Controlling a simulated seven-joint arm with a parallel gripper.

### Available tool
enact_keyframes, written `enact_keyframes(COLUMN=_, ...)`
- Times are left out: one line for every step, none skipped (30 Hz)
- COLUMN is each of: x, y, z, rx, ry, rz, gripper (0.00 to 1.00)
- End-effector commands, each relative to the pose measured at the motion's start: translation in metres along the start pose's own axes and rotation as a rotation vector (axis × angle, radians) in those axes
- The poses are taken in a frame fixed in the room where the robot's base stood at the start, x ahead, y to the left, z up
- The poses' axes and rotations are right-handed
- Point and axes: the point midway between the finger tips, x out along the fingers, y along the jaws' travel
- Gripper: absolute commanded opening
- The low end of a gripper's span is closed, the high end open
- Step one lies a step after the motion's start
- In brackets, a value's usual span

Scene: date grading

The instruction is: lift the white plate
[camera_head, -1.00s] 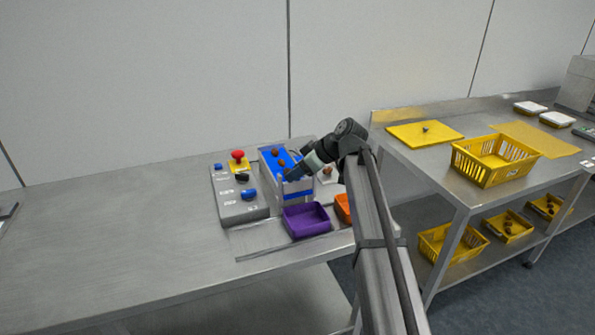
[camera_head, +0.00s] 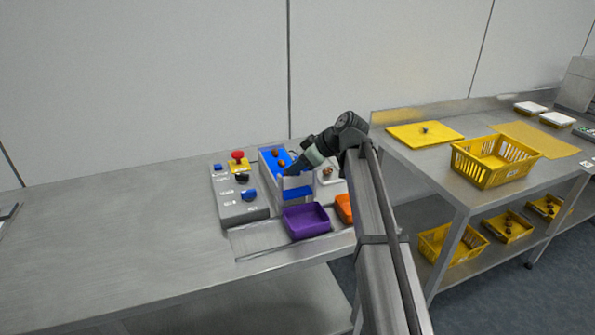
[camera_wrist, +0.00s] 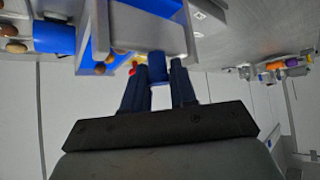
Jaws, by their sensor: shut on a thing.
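The white plate (camera_head: 297,182) stands upright across the front of the blue belt channel (camera_head: 268,159), its lower edge raised with blue showing beneath it. In the wrist view the plate (camera_wrist: 150,36) is a pale grey panel with a blue tab (camera_wrist: 158,72) at its edge. My gripper (camera_head: 288,171) is at the plate's top; in the wrist view its two dark fingers are closed around the blue tab. In the head view my wrist and fingers hide part of the channel.
Brown dates (camera_head: 281,162) lie on the belt. A purple tray (camera_head: 306,220) and an orange tray (camera_head: 344,208) stand in front. A control box (camera_head: 238,200) with a red button (camera_head: 238,155) is to the left. A yellow basket (camera_head: 494,162) is on the right table.

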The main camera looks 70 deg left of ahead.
Motion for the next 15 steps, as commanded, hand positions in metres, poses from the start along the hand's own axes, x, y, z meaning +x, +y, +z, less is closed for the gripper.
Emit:
enact_keyframes(x=-0.006, y=0.002, z=-0.007, rx=-0.002, ry=0.001, rz=0.002, gripper=0.00)
enact_keyframes(x=-0.010, y=0.002, z=-0.011, rx=-0.003, ry=0.001, rz=0.002, gripper=0.00)
enact_keyframes(x=-0.015, y=0.001, z=-0.015, rx=-0.003, ry=0.001, rz=0.002, gripper=0.00)
enact_keyframes(x=-0.017, y=0.001, z=-0.018, rx=-0.002, ry=0.000, rz=0.002, gripper=0.00)
enact_keyframes(x=-0.019, y=0.001, z=-0.020, rx=-0.001, ry=0.000, rz=0.002, gripper=0.00)
enact_keyframes(x=-0.021, y=0.001, z=-0.021, rx=-0.001, ry=0.000, rz=0.002, gripper=0.00)
enact_keyframes(x=-0.022, y=0.001, z=-0.022, rx=-0.001, ry=0.000, rz=0.002, gripper=0.00)
enact_keyframes(x=-0.022, y=0.001, z=-0.022, rx=0.000, ry=0.000, rz=0.002, gripper=0.00)
enact_keyframes(x=-0.022, y=0.001, z=-0.022, rx=0.000, ry=0.001, rz=0.002, gripper=0.00)
enact_keyframes(x=-0.022, y=0.001, z=-0.022, rx=0.000, ry=0.001, rz=0.002, gripper=0.00)
enact_keyframes(x=-0.022, y=0.001, z=-0.022, rx=0.000, ry=0.002, rz=0.002, gripper=0.00)
enact_keyframes(x=-0.022, y=0.001, z=-0.023, rx=0.000, ry=0.003, rz=0.002, gripper=0.00)
enact_keyframes(x=-0.022, y=0.001, z=-0.023, rx=0.000, ry=0.003, rz=0.002, gripper=0.00)
enact_keyframes(x=-0.023, y=0.001, z=-0.023, rx=0.000, ry=0.003, rz=0.003, gripper=0.00)
enact_keyframes(x=-0.023, y=0.001, z=-0.023, rx=-0.001, ry=0.004, rz=0.003, gripper=0.28)
